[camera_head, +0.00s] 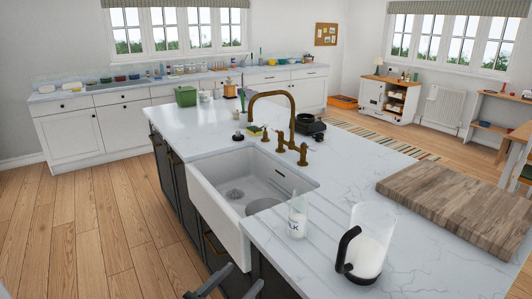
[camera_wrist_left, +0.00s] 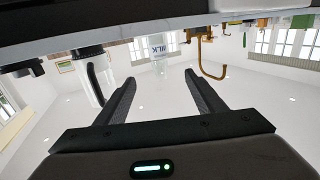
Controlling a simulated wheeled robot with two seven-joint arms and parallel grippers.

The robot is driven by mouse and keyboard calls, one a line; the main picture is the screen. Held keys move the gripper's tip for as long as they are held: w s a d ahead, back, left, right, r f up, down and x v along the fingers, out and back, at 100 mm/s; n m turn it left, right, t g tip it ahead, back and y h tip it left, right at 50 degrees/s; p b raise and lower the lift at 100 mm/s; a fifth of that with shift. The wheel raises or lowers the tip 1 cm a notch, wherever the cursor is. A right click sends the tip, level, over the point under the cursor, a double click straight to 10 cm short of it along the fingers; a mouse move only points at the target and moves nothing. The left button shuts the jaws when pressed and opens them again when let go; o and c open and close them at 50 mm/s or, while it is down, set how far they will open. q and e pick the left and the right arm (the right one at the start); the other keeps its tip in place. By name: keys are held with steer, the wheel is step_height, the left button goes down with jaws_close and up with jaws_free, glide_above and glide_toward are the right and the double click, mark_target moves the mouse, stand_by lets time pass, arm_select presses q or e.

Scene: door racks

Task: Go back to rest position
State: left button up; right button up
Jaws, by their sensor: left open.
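My left gripper (camera_head: 246,275) shows at the bottom edge of the head view, in front of the island's front side. Its two dark fingers are apart with nothing between them. The left wrist view, which is upside down, also shows the open fingers (camera_wrist_left: 160,80). A milk bottle (camera_head: 298,216) and a glass jug with a black handle (camera_head: 373,242) stand on the island top (camera_head: 345,180), apart from the gripper. The bottle (camera_wrist_left: 162,46) also shows beyond the fingers in the wrist view. My right gripper is in neither view.
A white sink (camera_head: 225,202) with a brass faucet (camera_head: 291,115) is set into the island. A wooden board (camera_head: 455,200) lies at the right. A green box (camera_head: 186,96) stands near the island's far end. Wooden floor (camera_head: 110,225) is clear at the left.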

arm_select(q)
steer(key=w+a+f+n+g+y, duration=0.1)
steer(key=a+f+y, duration=0.15)
steer(key=f, duration=0.85)
steer(key=w+a+f+n+g+y, duration=0.1)
steer(key=a+f+y, duration=0.15)
steer(key=f, duration=0.75)
steer(key=s+a+f+n+g+y, duration=0.15)
steer(key=s+a+f, duration=0.3)
steer(key=f, duration=0.75)
steer(key=s+a+f+g+y, duration=0.1)
steer(key=s+a+f+g, duration=0.2)
steer(key=s+f, duration=0.55)
steer(key=s+a+f+g, duration=0.2)
steer(key=s+f, duration=0.6)
steer(key=s, duration=0.5)
steer(key=s+a+f+g+y, duration=0.1)
steer(key=s+a+f+g, duration=0.1)
steer(key=s+f, duration=0.7)
steer(key=s+a+f+g+y, duration=0.1)
steer(key=s+f, duration=0.8)
steer(key=s, duration=0.9)
steer(key=shift+a+n+g, duration=0.35)
steer(key=shift+a+g, duration=0.3)
steer(key=shift+g, duration=0.6)
